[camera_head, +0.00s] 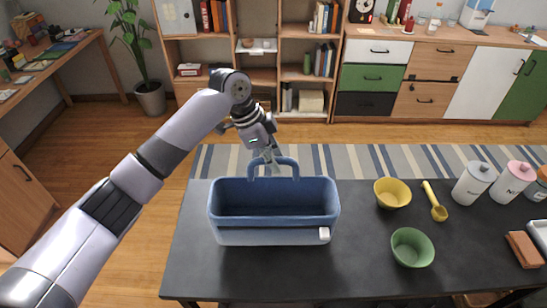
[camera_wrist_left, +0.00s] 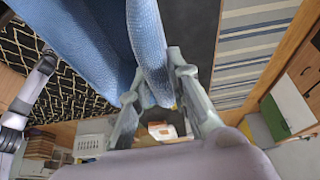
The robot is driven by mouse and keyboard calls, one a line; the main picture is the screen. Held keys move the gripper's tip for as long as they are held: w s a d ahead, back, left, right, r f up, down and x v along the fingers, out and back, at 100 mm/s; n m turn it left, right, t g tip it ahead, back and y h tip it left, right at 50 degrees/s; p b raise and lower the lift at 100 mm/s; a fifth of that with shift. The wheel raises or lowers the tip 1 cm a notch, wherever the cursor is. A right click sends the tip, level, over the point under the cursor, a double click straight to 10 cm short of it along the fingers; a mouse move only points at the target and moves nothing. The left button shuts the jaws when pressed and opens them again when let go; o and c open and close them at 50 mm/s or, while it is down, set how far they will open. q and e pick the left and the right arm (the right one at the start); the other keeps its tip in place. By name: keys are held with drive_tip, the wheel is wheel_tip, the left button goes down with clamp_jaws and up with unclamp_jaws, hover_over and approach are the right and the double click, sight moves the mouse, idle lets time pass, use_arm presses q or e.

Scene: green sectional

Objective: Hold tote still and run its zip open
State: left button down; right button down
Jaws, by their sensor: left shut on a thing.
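The blue tote (camera_head: 274,237) stands upright on the dark table, with a darker blue recess at its top. A white tab (camera_head: 324,233), which looks like the zip pull, sits at the right end of its front. An arched handle (camera_head: 288,161) rises from the far side. My left gripper (camera_head: 270,158) reaches over from behind and is shut on the handle's left part. In the left wrist view the handle (camera_wrist_left: 147,45) passes between the fingers of my left gripper (camera_wrist_left: 153,82). My right gripper does not show.
On the dark table (camera_head: 350,275) to the tote's right are a yellow bowl (camera_head: 392,193), a green bowl (camera_head: 412,247), a yellow scoop (camera_head: 435,202) and canisters (camera_head: 474,183). The tabletop left of and in front of the tote is clear. Shelves stand farther back.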

sight(277, 177)
use_arm(q)
drive_tip(key=shift+f+b, duration=0.65)
drive_tip(key=shift+f, duration=1.55)
